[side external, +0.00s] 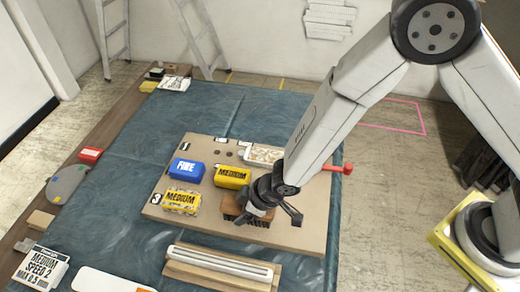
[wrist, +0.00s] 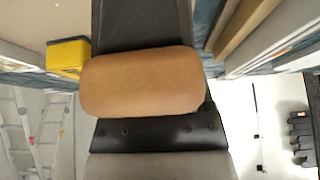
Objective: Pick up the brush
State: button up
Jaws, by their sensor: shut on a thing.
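The brush (side external: 243,213) has a brown wooden back and dark bristles. In the side view it is at the right part of the tan board, partly hidden by my gripper (side external: 263,211). My gripper is shut on the brush. In the wrist view the rounded brown back of the brush (wrist: 142,82) lies across the dark gripper parts (wrist: 150,22). The bristles are hidden there. I cannot tell whether the brush touches the board.
The tan board (side external: 300,238) lies on a blue cloth (side external: 115,200). Beside the brush are yellow MEDIUM blocks (side external: 233,176) and a blue FINE block (side external: 187,169). A white tray (side external: 262,155) and red-handled tool (side external: 347,168) are behind. A long white-topped block (side external: 222,265) lies in front.

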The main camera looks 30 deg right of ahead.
jog(key=v, duration=0.2)
jog(key=s+v, duration=0.1)
jog(key=v, duration=0.3)
jog(key=shift+s, duration=0.3)
jog(key=s+d+r, duration=0.4)
jog(key=s+d, duration=0.1)
jog(key=s, duration=0.3)
jog(key=shift+r, duration=0.1)
